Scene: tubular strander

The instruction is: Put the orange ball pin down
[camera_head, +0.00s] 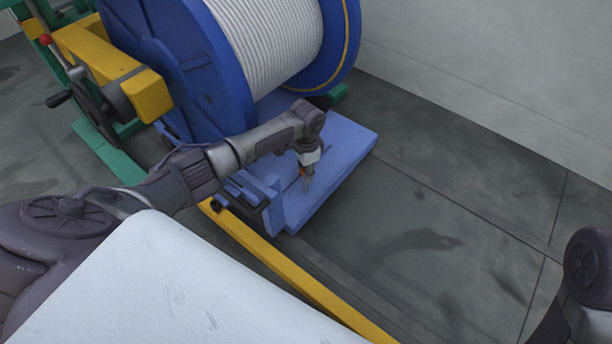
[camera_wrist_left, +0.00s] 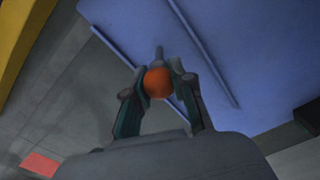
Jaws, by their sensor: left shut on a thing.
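The orange ball pin shows in the left wrist view as an orange ball (camera_wrist_left: 158,83) with a thin grey shank pointing away from the gripper. My left gripper (camera_wrist_left: 157,75) is shut on the ball, one finger on each side. In the head view my left gripper (camera_head: 307,178) points down over the blue platform (camera_head: 343,160), and only a speck of orange shows by its fingers. Whether the pin touches the platform cannot be told. Part of my right arm shows at the lower right edge of the head view, but its gripper is out of view.
A big blue reel (camera_head: 185,75) wound with grey cable (camera_head: 268,40) stands behind the platform. A yellow floor rail (camera_head: 290,275) runs along the near side. A yellow arm with a black handwheel (camera_head: 95,108) is at left. Bare floor lies right of the platform.

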